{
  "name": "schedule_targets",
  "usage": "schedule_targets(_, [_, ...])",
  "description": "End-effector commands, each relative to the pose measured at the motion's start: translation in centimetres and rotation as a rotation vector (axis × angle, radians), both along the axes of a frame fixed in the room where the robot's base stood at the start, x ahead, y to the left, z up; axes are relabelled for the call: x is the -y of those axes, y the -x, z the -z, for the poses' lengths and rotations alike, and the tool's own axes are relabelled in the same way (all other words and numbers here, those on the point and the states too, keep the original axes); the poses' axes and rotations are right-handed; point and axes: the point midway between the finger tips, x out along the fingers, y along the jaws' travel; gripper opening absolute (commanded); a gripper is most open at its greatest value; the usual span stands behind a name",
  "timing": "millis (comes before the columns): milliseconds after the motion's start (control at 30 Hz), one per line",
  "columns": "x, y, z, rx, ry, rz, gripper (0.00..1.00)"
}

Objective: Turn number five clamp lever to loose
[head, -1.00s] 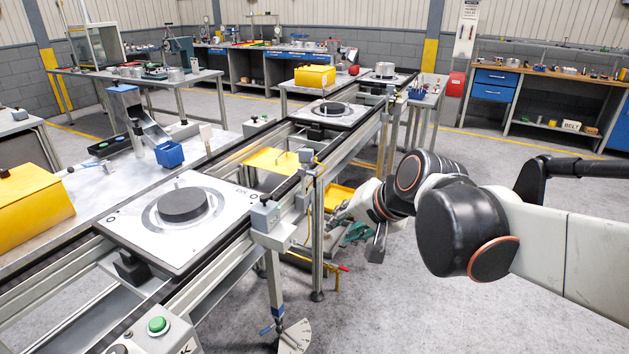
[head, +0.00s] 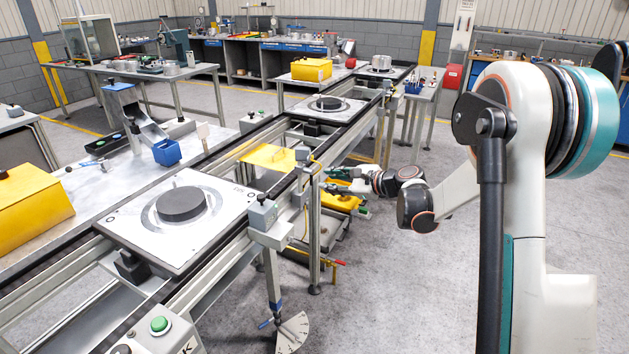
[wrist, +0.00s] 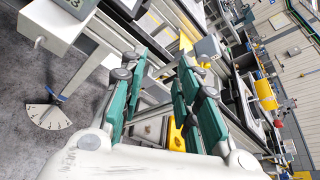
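No lever in view carries a number five that I can read. A red-handled lever (head: 332,262) sits low on the conveyor frame in the head view. Below the near station hangs a lever with a blue grip (head: 265,324) beside a pale fan-shaped dial (head: 292,333); the dial also shows at the left of the wrist view (wrist: 48,117). My gripper (head: 345,187) is beside the conveyor's right side, beyond the red-handled lever in the picture. In the wrist view, its teal fingers (wrist: 162,68) stand apart with nothing visibly held.
The conveyor (head: 222,268) runs diagonally, carrying pallets with dark discs (head: 180,204). Yellow bins (head: 340,201) lie beneath it near my gripper. A box with a green button (head: 160,325) stands at the front. The grey floor (head: 400,300) right of the conveyor is clear.

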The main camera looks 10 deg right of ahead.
Motion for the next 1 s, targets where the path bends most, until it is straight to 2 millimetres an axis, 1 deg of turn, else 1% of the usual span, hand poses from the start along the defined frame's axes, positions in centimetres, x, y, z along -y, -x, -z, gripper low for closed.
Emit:
schedule_targets(33, [0.9, -1.0, 1.0, -0.014, -0.063, 0.019, 0.30])
schedule_targets(200, [3.3, -3.0, 4.1, -0.063, -0.292, 0.071, 0.30])
schedule_targets(400, [5.9, -4.1, 7.6, -0.112, -0.531, 0.108, 0.30])
schedule_targets(533, [7.0, -4.1, 9.1, -0.132, -0.629, 0.117, 0.30])
schedule_targets(667, [7.3, -4.1, 9.8, -0.141, -0.674, 0.120, 0.30])
schedule_targets(767, [7.1, -4.5, 9.9, -0.143, -0.683, 0.119, 0.30])
schedule_targets(867, [6.4, -5.3, 10.0, -0.143, -0.682, 0.120, 0.30])
schedule_targets(1000, [4.8, -7.2, 10.1, -0.143, -0.680, 0.117, 0.30])
